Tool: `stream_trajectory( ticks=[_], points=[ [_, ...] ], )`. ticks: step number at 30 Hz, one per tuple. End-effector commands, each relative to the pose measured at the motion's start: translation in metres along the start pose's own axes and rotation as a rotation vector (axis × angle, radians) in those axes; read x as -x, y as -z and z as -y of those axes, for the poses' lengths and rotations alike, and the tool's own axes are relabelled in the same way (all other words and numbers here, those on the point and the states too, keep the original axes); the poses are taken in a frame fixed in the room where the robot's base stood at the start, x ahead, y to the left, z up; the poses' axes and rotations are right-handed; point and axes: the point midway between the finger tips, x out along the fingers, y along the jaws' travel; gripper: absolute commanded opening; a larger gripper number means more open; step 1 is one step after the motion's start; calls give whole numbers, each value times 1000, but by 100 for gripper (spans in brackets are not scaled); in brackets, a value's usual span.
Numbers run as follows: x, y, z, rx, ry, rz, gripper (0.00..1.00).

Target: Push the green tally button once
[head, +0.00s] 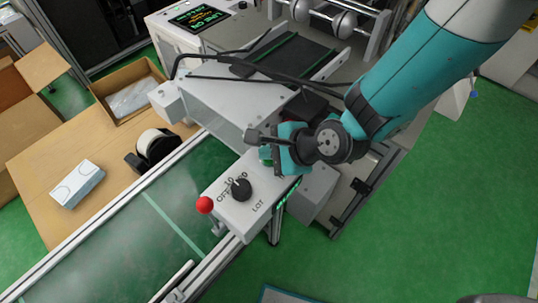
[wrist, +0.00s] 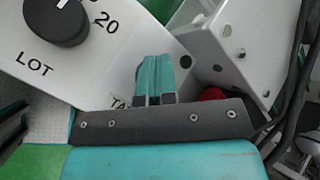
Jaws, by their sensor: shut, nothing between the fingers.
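A white control box (head: 232,211) carries a black rotary knob (head: 241,189) marked LOT and a red ball-topped lever (head: 205,205). In the wrist view the box (wrist: 100,70) shows the knob (wrist: 57,22) and the start of a label, "TA", beside my fingers. My gripper (head: 268,158) is at the far end of the box top, with its teal fingers (wrist: 155,78) shut together and empty. A small green patch shows by the fingertips in the head view; it may be the tally button, mostly hidden. I cannot tell whether the fingers touch it.
A white machine housing (head: 225,105) with black cables stands behind the box, close to my gripper. A green conveyor (head: 140,240) runs at lower left. A wooden table (head: 50,160) holds a white box, a tape dispenser and a carton. Green floor is open at right.

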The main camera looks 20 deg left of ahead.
Motion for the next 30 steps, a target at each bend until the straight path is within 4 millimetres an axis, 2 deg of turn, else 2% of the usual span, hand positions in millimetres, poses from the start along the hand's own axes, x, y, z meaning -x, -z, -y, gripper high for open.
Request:
stream_trajectory(
  ticks=[11,21,30],
  points=[
    [0,1,-1,0,-1,-1,0],
    [11,-8,8,0,-1,-1,0],
    [11,-8,8,0,-1,-1,0]
  ],
)
